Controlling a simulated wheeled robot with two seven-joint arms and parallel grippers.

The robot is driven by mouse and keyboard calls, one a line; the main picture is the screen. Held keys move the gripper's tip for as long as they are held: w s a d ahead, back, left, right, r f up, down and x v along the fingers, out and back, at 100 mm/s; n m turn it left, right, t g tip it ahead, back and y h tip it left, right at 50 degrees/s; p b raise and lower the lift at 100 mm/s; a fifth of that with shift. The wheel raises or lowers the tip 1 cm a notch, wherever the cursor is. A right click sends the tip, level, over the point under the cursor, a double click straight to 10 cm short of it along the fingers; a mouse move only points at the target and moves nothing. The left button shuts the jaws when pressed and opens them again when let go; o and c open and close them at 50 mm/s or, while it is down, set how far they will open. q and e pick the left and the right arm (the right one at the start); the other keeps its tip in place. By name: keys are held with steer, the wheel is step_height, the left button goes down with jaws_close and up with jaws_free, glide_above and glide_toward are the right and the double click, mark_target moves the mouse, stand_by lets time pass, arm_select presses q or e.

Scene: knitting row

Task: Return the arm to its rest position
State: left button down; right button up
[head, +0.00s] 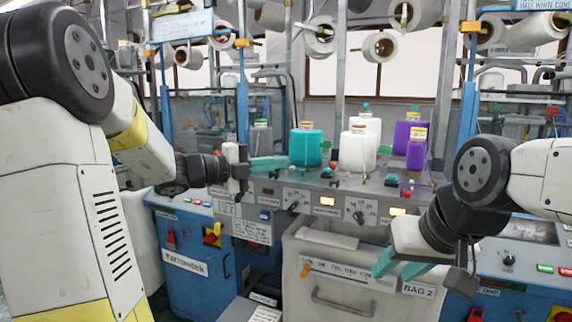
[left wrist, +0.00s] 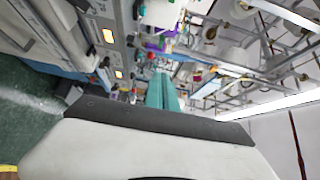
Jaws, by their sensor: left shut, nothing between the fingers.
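My left gripper (head: 268,163) reaches in from the left at the level of the machine's top, with its teal fingers closed together and nothing between them. In the left wrist view its fingers (left wrist: 162,90) lie side by side. The teal cone (head: 306,145) stands just right of the fingertips in the head view; I cannot tell whether they touch. My right gripper (head: 400,267) hangs lower at the right, in front of the bin labelled BAG 2, with its two teal fingers apart and nothing seen between them.
White cones (head: 357,150) and purple cones (head: 416,150) stand on the machine's top. A control panel (head: 325,205) with switches and lit displays runs below. A grey bin (head: 335,275) sits under it. Blue cabinets (head: 185,258) flank both sides. White yarn rolls (head: 380,47) hang above.

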arm_select(q)
steer(key=s+d+f+m+g+y, duration=0.2)
steer(key=s+d+f+m+g, duration=0.1)
steer(key=s+m, duration=0.5)
steer(key=s+d+f+m+g+y, duration=0.2)
steer(key=s+d+f+m+y, duration=0.15)
steer(key=s+m, duration=0.5)
steer(key=s+a+f+m+y, duration=0.2)
steer(key=s+a+m+y, duration=0.1)
steer(key=m, duration=1)
steer(key=s+a+f+m+t+y, duration=0.1)
steer(key=s+a+m+y, duration=0.3)
steer(key=a+m, duration=0.4)
steer(key=s+f+m, duration=0.1)
steer(key=m, duration=0.5)
steer(key=shift+s+a+f+t, duration=0.15)
steer(key=shift+a+f+t, duration=0.05)
steer(key=shift+t, duration=0.1)
